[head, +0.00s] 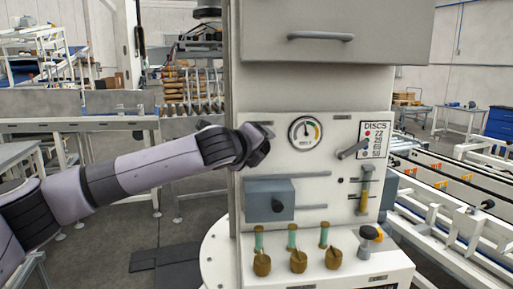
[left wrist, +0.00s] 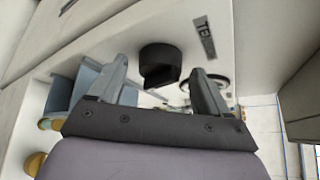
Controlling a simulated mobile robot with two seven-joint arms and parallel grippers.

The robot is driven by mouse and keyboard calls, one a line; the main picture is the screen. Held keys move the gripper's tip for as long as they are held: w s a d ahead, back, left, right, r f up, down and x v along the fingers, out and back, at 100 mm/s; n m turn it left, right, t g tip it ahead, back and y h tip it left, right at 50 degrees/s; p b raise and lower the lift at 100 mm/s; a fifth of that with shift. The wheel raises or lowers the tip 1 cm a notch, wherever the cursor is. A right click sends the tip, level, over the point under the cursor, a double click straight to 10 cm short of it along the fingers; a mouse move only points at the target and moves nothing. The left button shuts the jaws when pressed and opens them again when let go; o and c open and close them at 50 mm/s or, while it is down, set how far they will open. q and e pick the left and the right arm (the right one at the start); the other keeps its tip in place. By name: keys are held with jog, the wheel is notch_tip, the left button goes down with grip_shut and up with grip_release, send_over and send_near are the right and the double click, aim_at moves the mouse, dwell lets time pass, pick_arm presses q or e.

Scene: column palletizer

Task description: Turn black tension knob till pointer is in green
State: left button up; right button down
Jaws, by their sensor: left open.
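The black tension knob (left wrist: 160,60) sticks out of the white panel in the left wrist view, under a partly hidden label starting "TE". My left gripper (left wrist: 158,72) is open, with one finger on each side of the knob and a gap to both; I cannot tell how far the fingertips reach along it. In the head view my left gripper (head: 264,146) is at the panel's upper left and hides the knob. The round gauge (head: 305,133) is just right of it. Its dark pointer stands near upright; the coloured arc is small, and I cannot tell whether the pointer is in green.
A lever (head: 352,149) and a discs sign (head: 374,139) are right of the gauge. A grey box (head: 269,199) juts out below the gripper. A drawer-like cover with a handle (head: 320,36) overhangs the panel. Several brown knobs (head: 298,261) line the lower ledge.

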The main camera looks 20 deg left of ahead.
pick_arm(q)
jog(key=b+v, duration=0.1)
jog(key=v, duration=0.6)
dwell(0.6)
jog(key=s+d+f+n+g+h, duration=0.1)
jog(key=s+d+f+n+g, duration=0.2)
jog(key=f, duration=0.5)
jog(key=s+d+f+n+h, duration=0.1)
jog(key=s+d+f+n, duration=0.1)
jog(key=s+d+f, duration=0.35)
jog(key=s+d+f+n+g+h, duration=0.1)
jog(key=s+d+f+n+g, duration=0.2)
jog(key=f, duration=0.7)
jog(key=s+a+f+n+g+y, duration=0.1)
jog(key=s+a+f+n+g, duration=0.1)
jog(key=s+a+f+n, duration=0.55)
jog(key=s+a+f+n+g+y, duration=0.1)
jog(key=s+a+f+n+y, duration=0.2)
jog(key=s, duration=0.7)
jog(key=s+a+f+n+g, duration=0.2)
jog(key=s+a+f+n, duration=0.2)
jog(key=s+f+n, duration=0.4)
jog(key=w+d+f+m+t+h, duration=0.2)
jog(key=w+d+f+m+t, duration=0.1)
jog(key=f+t, duration=0.3)
jog(key=shift+w+f+t, duration=0.3)
jog(key=shift+w+f, duration=0.6)
jog(key=shift+f, duration=0.35)
